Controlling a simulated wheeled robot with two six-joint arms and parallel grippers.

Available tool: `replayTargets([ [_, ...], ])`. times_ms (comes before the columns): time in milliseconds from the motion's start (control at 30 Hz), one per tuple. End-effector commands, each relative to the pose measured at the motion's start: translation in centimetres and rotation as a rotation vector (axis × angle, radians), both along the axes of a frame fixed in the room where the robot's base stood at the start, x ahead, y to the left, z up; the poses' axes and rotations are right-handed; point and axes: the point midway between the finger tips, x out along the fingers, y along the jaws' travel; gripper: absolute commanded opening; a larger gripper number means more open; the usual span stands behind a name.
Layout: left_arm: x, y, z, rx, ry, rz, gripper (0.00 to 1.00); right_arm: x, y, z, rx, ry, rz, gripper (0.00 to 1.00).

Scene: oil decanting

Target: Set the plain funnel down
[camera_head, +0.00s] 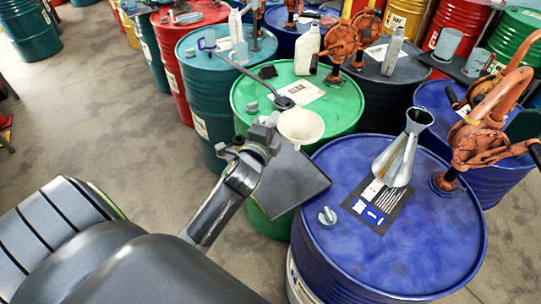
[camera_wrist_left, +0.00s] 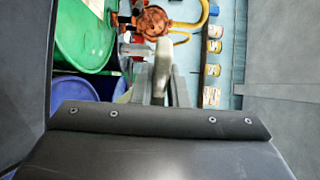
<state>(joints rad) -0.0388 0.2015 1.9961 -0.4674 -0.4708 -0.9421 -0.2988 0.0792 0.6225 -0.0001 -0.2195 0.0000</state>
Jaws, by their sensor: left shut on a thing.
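The plain funnel (camera_head: 301,125) is cream-coloured, with its wide mouth facing up. My left gripper (camera_head: 268,130) is shut on it at its left side. In the head view it appears in front of the green drum (camera_head: 335,108) and left of the blue drum (camera_head: 345,255). In the left wrist view a pale piece of the funnel (camera_wrist_left: 162,66) shows between the fingers. My right gripper is not in view.
On the blue drum stand a metal spouted vessel (camera_head: 397,160), a dark label sheet (camera_head: 366,214), a small cap (camera_head: 327,216) and an orange hand pump (camera_head: 482,135). The drum's front top is bare. The green drum holds a dark ladle-like tool (camera_head: 283,102) and a white sheet.

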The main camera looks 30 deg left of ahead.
Motion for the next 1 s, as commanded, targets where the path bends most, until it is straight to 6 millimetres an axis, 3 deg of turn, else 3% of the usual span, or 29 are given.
replayTargets([
  [33, -0.2, 1.0, -0.4, 0.005, 0.006, -0.005, 0.00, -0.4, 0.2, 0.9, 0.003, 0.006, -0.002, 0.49],
  [233, -0.6, 2.3, -2.2, -0.004, -0.001, -0.026, 0.00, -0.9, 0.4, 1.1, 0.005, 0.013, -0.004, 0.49],
  [500, -0.7, 2.4, -7.3, -0.008, -0.002, -0.029, 0.00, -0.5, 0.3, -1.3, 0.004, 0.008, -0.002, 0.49],
  [1000, -0.7, 2.4, -12.2, -0.009, -0.003, -0.029, 0.00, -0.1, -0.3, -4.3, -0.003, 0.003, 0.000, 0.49],
])
